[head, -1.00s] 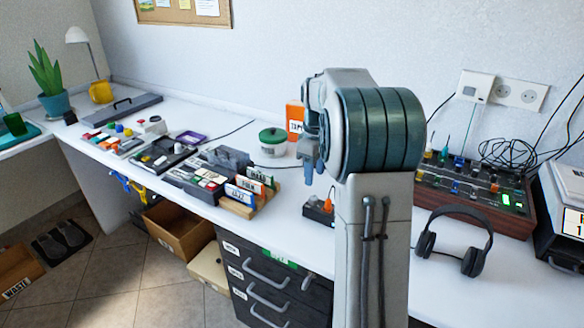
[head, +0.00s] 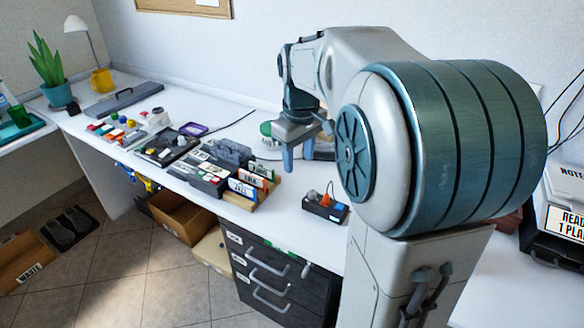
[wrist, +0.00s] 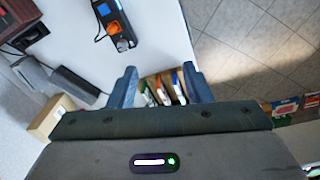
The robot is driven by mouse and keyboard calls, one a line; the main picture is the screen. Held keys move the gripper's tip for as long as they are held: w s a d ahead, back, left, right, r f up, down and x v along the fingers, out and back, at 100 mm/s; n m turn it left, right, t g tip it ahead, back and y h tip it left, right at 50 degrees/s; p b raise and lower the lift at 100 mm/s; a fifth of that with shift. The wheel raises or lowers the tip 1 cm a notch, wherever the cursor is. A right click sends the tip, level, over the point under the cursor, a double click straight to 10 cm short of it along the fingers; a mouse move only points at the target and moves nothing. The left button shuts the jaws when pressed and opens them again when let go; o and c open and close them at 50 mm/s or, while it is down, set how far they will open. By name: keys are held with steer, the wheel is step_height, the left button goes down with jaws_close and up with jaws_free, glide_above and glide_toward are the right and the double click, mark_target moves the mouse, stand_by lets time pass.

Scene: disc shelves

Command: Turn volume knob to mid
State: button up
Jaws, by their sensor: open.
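I cannot make out a volume knob in either view. The control panel with knobs and sliders, seen earlier at the right of the desk, is now almost wholly hidden behind my arm in the head view. A brown-edged piece at the top left of the wrist view may be part of it, but I cannot tell. My gripper (head: 298,156) is open and empty, pointing down above the desk, near the rack of labelled cases (head: 245,205). In the wrist view my gripper (wrist: 159,76) has its fingers apart, with the labelled cases showing beyond and between them.
A black strip (head: 325,208) with an orange piece lies near the desk's front edge; it also shows in the wrist view (wrist: 116,30). Dark drawers (head: 265,280) stand below. Several small devices crowd the desk's left part. A labelled box (head: 565,205) stands right.

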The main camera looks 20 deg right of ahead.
steer(key=s+a+r+m+p, duration=0.2)
steer(key=s+a+p, duration=0.2)
steer(key=s, duration=0.5)
steer(key=shift+s+a+t, duration=0.15)
steer(key=shift+a+t, duration=0.25)
steer(key=shift+a, duration=0.15)
steer(key=shift+r, duration=0.1)
steer(key=s+a+m+p, duration=0.2)
steer(key=s+p, duration=0.1)
steer(key=s, duration=0.4)
steer(key=shift+s+a+f+t+p, duration=0.35)
steer(key=shift+a+f+t, duration=0.05)
steer(key=shift+c, duration=1)
steer(key=shift+d, duration=0.1)
